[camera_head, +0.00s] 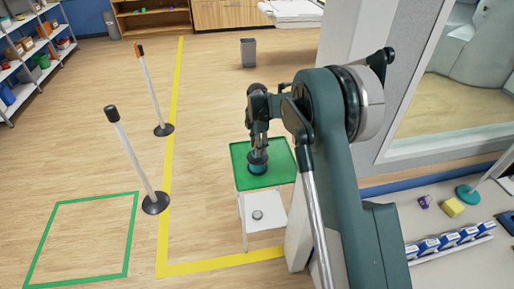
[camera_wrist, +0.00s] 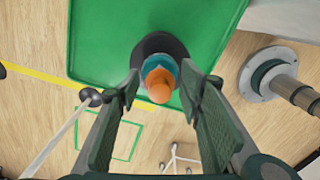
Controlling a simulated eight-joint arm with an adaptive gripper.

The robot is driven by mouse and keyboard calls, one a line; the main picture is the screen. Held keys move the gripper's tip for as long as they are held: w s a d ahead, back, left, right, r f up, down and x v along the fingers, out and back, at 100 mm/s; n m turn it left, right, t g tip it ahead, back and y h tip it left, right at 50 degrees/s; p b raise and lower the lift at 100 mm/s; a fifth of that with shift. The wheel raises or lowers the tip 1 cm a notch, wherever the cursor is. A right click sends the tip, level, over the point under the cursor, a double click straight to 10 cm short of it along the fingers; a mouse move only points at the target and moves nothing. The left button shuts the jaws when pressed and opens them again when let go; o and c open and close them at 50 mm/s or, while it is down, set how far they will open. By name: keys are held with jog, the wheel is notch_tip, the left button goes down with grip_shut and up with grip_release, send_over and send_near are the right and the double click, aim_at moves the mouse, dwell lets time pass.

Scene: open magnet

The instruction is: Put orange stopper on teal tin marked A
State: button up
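The teal tin (camera_head: 258,168) stands on the green tray top of a small white cart, below my gripper. In the wrist view the tin (camera_wrist: 161,64) shows as a teal ring with a wider dark disc behind it. The orange stopper (camera_wrist: 160,86) overlaps the tin in the wrist view and appears to be on its top; I cannot tell how firmly it sits. My gripper (camera_wrist: 161,88) is open, with one finger on each side of the stopper and a visible gap to both. The mark A is not visible.
The green tray (camera_head: 277,160) has bare surface around the tin. A white lower shelf (camera_head: 268,224) holds a small round item. Two posts (camera_head: 137,160) (camera_head: 155,90) stand on the floor to the left. A wall and window are to the right.

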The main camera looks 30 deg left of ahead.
jog(key=shift+r, duration=0.15)
notch_tip(320, 180, up, 12)
dwell(0.9)
dwell(0.7)
